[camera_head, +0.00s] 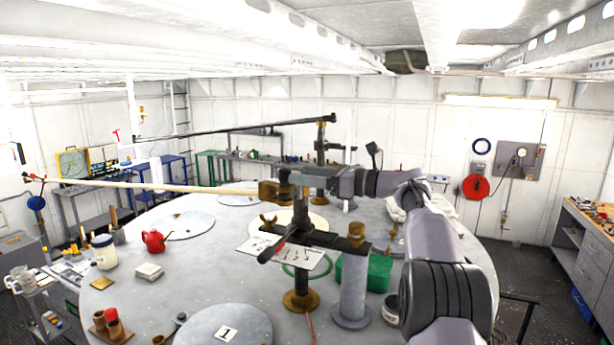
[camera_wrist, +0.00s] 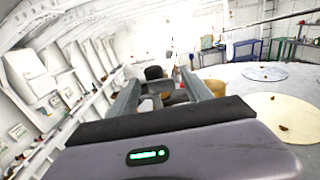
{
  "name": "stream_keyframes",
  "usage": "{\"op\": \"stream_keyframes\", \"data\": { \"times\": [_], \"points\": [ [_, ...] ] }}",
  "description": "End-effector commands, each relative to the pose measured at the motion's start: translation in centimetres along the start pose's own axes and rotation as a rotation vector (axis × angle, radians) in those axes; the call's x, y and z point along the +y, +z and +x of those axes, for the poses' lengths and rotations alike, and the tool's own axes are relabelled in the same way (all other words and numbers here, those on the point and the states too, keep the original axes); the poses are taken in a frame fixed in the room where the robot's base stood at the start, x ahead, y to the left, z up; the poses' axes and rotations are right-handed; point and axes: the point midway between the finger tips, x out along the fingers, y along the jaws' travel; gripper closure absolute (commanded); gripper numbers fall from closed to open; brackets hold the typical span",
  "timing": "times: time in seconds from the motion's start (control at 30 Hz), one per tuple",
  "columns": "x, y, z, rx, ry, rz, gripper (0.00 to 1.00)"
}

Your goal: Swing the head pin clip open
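My gripper (camera_wrist: 165,82) shows in the wrist view with its two grey fingers apart. A black rounded part and small brass and red parts show beyond and between the fingers; I cannot tell whether they touch. In the head view my gripper (camera_head: 291,179) is at the top of the brass-footed stand (camera_head: 301,300). A brass block (camera_head: 270,192) sits just left of it at the end of a long pale boom (camera_head: 160,189). It may carry the head pin clip, but I cannot make out the clip or its position. A brass part (camera_wrist: 215,87) shows beside the right finger.
A dark bar (camera_head: 325,238) crosses below my gripper to a grey post (camera_head: 352,285). A green box (camera_head: 364,272) stands behind the post. A red watering can (camera_head: 154,240) and a white pot (camera_head: 103,252) stand on the round deck's left. The deck's left middle is largely clear.

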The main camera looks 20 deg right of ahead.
Motion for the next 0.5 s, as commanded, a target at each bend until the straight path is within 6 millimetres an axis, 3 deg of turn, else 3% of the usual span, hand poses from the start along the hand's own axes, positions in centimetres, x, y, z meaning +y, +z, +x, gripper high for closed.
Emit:
{"op": "stream_keyframes", "data": {
  "times": [0.17,0.27,0.5],
  "points": [
    [0.0,0.0,-0.4,0.0,-0.001,-0.001,0.42],
    [-0.1,-0.2,-1.8,0.0,-0.002,-0.002,0.42],
    [-0.1,-0.3,-9.2,0.0,-0.005,-0.001,0.42]
  ]
}}
